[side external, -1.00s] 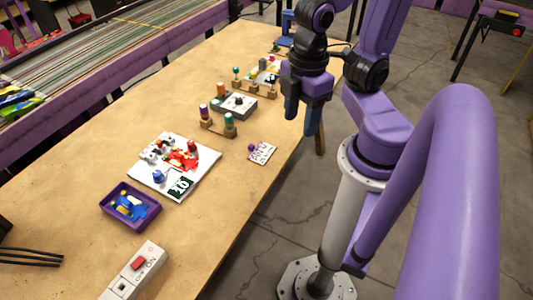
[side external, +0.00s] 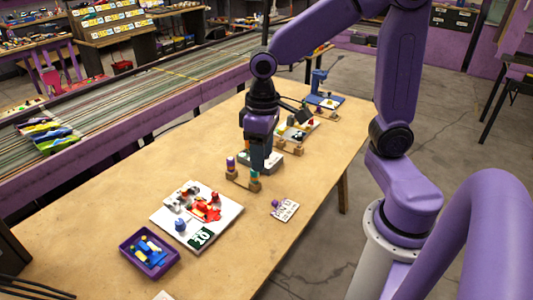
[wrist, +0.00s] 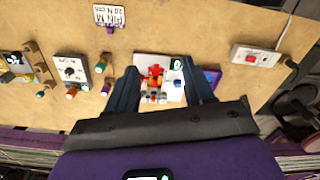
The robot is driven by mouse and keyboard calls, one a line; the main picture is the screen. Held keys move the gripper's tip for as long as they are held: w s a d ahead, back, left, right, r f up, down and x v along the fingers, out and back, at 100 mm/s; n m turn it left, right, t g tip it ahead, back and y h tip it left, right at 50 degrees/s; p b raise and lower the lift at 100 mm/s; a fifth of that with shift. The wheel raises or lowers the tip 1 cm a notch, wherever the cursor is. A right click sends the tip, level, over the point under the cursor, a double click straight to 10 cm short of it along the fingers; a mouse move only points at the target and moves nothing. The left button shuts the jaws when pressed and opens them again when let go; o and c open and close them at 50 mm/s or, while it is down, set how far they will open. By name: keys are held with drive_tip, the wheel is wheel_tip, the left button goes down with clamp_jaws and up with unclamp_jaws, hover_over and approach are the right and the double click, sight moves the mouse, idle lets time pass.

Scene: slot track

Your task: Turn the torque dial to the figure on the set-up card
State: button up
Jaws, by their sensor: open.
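The torque dial is a black knob (wrist: 70,72) on a pale grey box (wrist: 62,62) at the left of the wrist view. In the side view the box (side external: 243,156) is mostly behind my gripper and the knob is hidden. The white set-up card (side external: 286,209), with a purple knob beside it, lies near the table's right edge. In the wrist view the card (wrist: 108,14) seems to read "PIN M 20 N cm". My gripper (side external: 264,166) is open and empty, pointing down above the table by the box. In the wrist view its fingers (wrist: 161,66) are spread apart, away from the dial.
A white board (side external: 214,228) with red parts and a purple tray (side external: 133,258) lie nearer. A switch box (wrist: 262,57) is at the wrist view's right. Bare table lies left of the pegs.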

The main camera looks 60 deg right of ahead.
drive_tip(key=w+d+f+m, duration=0.2)
drive_tip(key=w+d+m, duration=0.35)
drive_tip(key=w, duration=0.45)
drive_tip(key=w+d+f+m, duration=0.2)
drive_tip(key=w+d+m, duration=0.2)
drive_tip(key=d, duration=0.5)
drive_tip(key=w+d+f+m, duration=0.3)
drive_tip(key=d+m, duration=0.2)
drive_tip(key=d, duration=0.3)
drive_tip(key=w+d+f+m, duration=0.2)
drive_tip(key=w+d+m, duration=0.2)
drive_tip(key=d, duration=0.5)
drive_tip(key=f, duration=1.7)
drive_tip(key=shift+s+a+f, duration=0.25)
clamp_jaws()
